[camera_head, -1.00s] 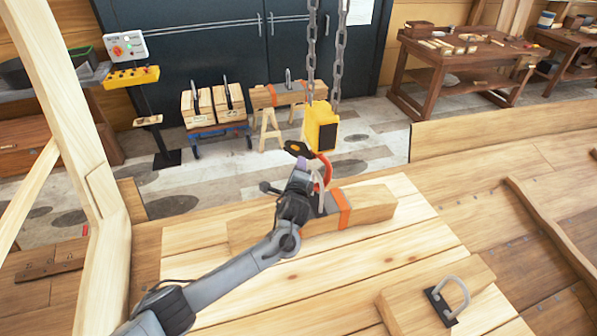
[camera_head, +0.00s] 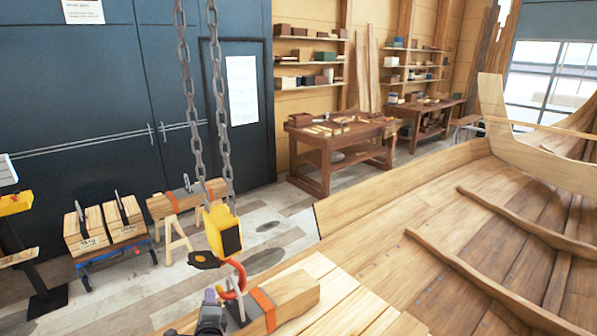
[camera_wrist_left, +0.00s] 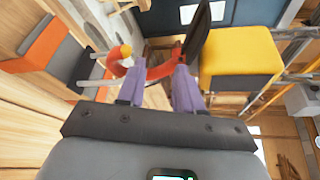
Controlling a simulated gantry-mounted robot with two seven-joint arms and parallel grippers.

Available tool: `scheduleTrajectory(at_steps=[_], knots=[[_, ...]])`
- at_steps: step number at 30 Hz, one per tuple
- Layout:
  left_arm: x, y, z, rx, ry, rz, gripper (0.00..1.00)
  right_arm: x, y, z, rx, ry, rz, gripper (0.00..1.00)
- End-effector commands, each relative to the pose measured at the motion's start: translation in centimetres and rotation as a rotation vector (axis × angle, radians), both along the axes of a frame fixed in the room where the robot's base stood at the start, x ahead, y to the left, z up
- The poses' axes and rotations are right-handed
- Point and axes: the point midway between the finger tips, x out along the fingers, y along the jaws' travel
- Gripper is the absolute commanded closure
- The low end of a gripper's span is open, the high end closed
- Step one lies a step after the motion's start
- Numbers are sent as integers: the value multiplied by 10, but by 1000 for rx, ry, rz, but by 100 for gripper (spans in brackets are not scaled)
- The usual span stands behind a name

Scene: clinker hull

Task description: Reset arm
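My left gripper (camera_head: 212,302) is at the bottom edge of the head view, next to the red hook (camera_head: 238,278) under a yellow hoist block (camera_head: 223,230). In the left wrist view its two purple fingers (camera_wrist_left: 159,82) stand apart, with the red hook (camera_wrist_left: 158,70) at their tips and no clear grip on it. The block (camera_wrist_left: 238,68) is to their right. A timber block (camera_head: 293,293) with an orange strap (camera_head: 263,305) lies beside the gripper. Whether the hook is through a metal loop is unclear. My right gripper is not in view.
Two chains (camera_head: 192,100) hang down to the hoist block. Crates (camera_head: 105,225) and a sawhorse (camera_head: 172,228) stand at the left. Workbenches (camera_head: 335,150) stand at the back. The plank hull (camera_head: 470,225) with raised ribs fills the right.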

Motion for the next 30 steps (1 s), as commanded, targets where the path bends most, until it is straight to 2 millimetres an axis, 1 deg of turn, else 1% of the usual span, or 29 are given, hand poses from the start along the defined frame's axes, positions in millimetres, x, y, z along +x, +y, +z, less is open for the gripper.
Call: scheduleTrajectory(at_steps=[1, 2, 3, 5, 6, 8, 9, 11, 12, 14, 15, 17, 18, 20, 21, 23, 24, 26, 27, 30], knots=[[-14, -2, -28, -6, 43, 0, 65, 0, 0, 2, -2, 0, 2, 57], [-22, -2, -43, -12, 67, 2, 65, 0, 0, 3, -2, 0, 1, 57], [-35, -4, -65, -22, 101, 5, 65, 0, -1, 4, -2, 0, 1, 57], [-61, -10, -99, -53, 154, 5, 65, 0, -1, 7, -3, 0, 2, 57], [-81, -16, -120, -80, 188, 2, 65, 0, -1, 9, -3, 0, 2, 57], [-114, -28, -149, -131, 241, -7, 65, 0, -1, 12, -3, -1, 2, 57], [-136, -37, -165, -168, 281, -15, 65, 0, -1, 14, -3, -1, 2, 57], [-170, -49, -184, -237, 336, -17, 65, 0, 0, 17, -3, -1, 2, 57], [-193, -57, -193, -294, 372, -13, 65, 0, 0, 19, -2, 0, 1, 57], [-228, -68, -204, -390, 423, 2, 65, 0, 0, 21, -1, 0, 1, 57], [-251, -74, -208, -461, 455, 18, 65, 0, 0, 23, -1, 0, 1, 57], [-285, -82, -209, -574, 499, 57, 65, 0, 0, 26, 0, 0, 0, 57], [-306, -86, -206, -652, 525, 88, 65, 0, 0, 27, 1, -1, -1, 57], [-337, -89, -196, -770, 559, 147, 65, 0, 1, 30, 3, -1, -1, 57], [-357, -90, -187, -849, 577, 195, 65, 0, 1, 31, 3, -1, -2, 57], [-382, -88, -168, -959, 595, 274, 65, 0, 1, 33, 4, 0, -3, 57], [-395, -87, -154, -1025, 598, 327, 65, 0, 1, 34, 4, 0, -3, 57], [-411, -83, -131, -1113, 595, 409, 65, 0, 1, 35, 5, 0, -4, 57], [-417, -80, -114, -1165, 583, 460, 65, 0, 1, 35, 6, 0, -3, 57], [-421, -76, -77, -1268, 537, 567, 65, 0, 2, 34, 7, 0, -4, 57]])
